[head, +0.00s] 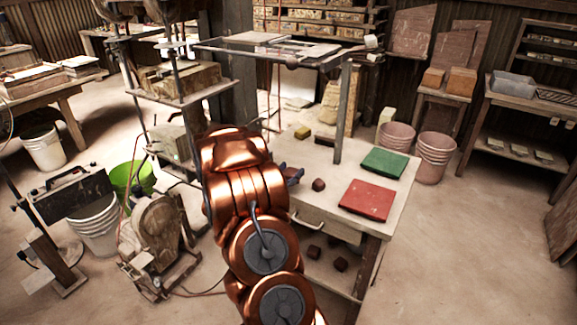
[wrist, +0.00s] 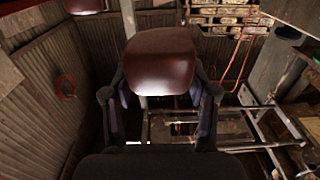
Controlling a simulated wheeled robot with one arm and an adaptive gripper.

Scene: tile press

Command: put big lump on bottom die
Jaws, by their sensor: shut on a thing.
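In the wrist view my gripper (wrist: 160,92) is shut on a big, smooth, dark red-brown lump (wrist: 160,60), held between its fingertips. In the head view my copper arm hides much of the gripper (head: 292,173); only its bluish-dark fingers show, over the near left part of the work table. A dark red-brown lump (head: 318,184) shows just right of the fingers; I cannot tell whether it is the held one or another lying on the table. I cannot make out the bottom die for certain in either view.
The work table (head: 326,167) carries a green slab (head: 384,163) and a red slab (head: 366,200). A metal post and frame (head: 344,110) rise behind them. Dark blocks (head: 340,263) lie on the lower shelf. Pink buckets (head: 434,155) stand right of the table; a green bucket (head: 132,178) stands left.

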